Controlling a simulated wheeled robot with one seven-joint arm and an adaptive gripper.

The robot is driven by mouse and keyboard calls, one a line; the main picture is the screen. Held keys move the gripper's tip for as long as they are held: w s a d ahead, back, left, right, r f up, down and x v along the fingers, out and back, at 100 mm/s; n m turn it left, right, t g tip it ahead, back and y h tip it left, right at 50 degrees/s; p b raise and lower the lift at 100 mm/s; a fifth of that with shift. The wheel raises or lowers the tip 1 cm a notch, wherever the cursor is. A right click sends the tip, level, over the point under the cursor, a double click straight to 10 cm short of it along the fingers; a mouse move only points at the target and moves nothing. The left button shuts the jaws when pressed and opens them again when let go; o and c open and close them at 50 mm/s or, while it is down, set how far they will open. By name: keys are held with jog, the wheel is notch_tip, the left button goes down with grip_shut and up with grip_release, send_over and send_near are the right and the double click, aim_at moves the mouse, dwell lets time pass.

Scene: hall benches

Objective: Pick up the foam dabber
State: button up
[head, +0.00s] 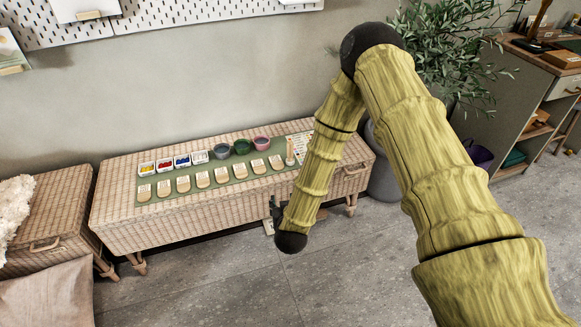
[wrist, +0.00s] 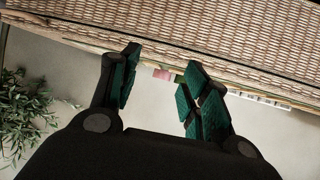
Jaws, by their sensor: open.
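A small upright tan piece, which looks like the foam dabber (head: 290,152), stands near the right end of a green mat (head: 225,182) on the wicker bench. My gripper (wrist: 160,68) is open and empty in the wrist view, its green-padded fingers spread apart. In the head view it is mostly hidden by my arm, low in front of the bench and below the dabber. The dabber cannot be made out in the wrist view. The wicker bench (wrist: 230,30) fills the top of that view.
Several wooden pieces lie in a row on the mat. Behind them are small paint trays (head: 164,165) and bowls, one of them green (head: 242,147). A potted plant (head: 445,50) stands right of the bench. Grey floor (head: 215,285) is clear in front.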

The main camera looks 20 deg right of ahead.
jog(key=w+d+r+m+t+h+b, duration=0.2)
jog(key=w+t+h+b, duration=0.1)
jog(key=w+b, duration=0.4)
jog(key=m+h+b, duration=0.2)
jog(key=h, duration=0.1)
send_near(289, 147)
jog(key=x, duration=0.2)
jog(key=b+x, duration=0.1)
jog(key=x, duration=0.2)
jog(key=shift+s+d+f, duration=0.15)
jog(key=shift+d+f, duration=0.05)
jog(key=shift+d, duration=0.1)
jog(key=shift+a+b+x, duration=0.2)
jog(key=shift+b+x, duration=1.05)
jog(key=shift+x, duration=1.9)
jog(key=shift+r, duration=0.2)
grip_shut()
